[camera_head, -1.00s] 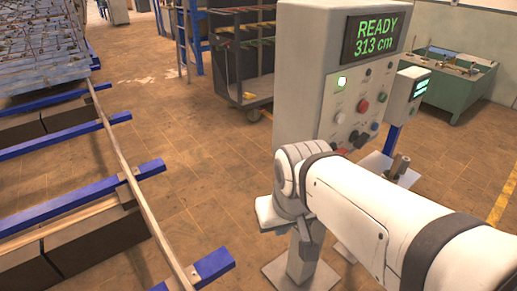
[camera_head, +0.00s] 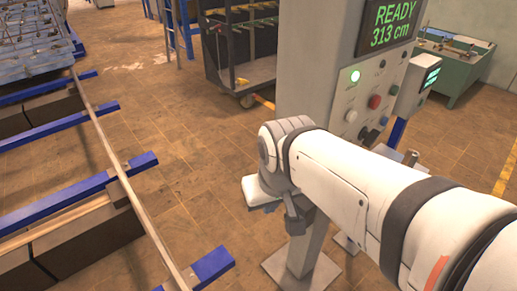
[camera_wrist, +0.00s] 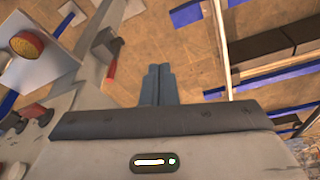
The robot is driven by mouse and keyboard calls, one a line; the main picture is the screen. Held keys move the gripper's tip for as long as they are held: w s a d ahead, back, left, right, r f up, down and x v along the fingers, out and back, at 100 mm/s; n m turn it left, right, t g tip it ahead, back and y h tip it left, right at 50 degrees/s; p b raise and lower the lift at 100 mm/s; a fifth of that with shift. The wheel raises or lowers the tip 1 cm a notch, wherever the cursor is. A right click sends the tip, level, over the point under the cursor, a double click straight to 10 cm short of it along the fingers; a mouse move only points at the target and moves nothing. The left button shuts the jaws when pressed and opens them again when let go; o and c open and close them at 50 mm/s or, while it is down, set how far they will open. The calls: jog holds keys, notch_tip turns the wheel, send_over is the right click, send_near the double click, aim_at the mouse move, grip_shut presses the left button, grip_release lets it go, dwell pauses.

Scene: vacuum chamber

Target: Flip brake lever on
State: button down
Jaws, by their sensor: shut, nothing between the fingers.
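My gripper (camera_wrist: 159,70) is shut and empty, its two grey fingers side by side in the wrist view. A small lever-like part with a red end (camera_wrist: 111,69) shows just left of the fingertips, apart from them in the picture; it may be the brake lever, and I cannot tell its position. The grey control cabinet (camera_head: 318,65) stands in front of my arm in the head view. Its panel carries a lit green lamp (camera_head: 355,76), a red button (camera_head: 375,101) and dark knobs.
The cabinet's display (camera_head: 391,22) reads READY 313 cm. Blue rails (camera_head: 75,185) run along the left. A cart (camera_head: 235,70) and a green bench (camera_head: 450,65) stand behind. The floor between rails and cabinet is clear.

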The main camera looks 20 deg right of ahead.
jog(key=w+d+f+m+g+h+b, duration=0.1)
jog(key=w+d+f+g+h+b, duration=0.3)
jog(key=w, duration=0.5)
jog(key=w+d+f+g+h+b, duration=0.25)
jog(key=w+f+h, duration=0.3)
jog(key=w, duration=0.45)
jog(key=w+a+f+m+h+b, duration=0.1)
jog(key=w+a+f+h, duration=0.3)
jog(key=w+f+h, duration=0.4)
jog(key=w+f+b, duration=0.1)
jog(key=w+f, duration=0.3)
jog(key=f, duration=0.1)
jog(key=shift+w+m+g+b, duration=0.3)
jog(key=shift+g+b, duration=0.05)
jog(key=shift+b, duration=0.05)
jog(key=s+p+x, duration=0.2)
jog(key=p+x, duration=0.1)
jog(key=x, duration=1)
jog(key=shift+s+a, duration=0.4)
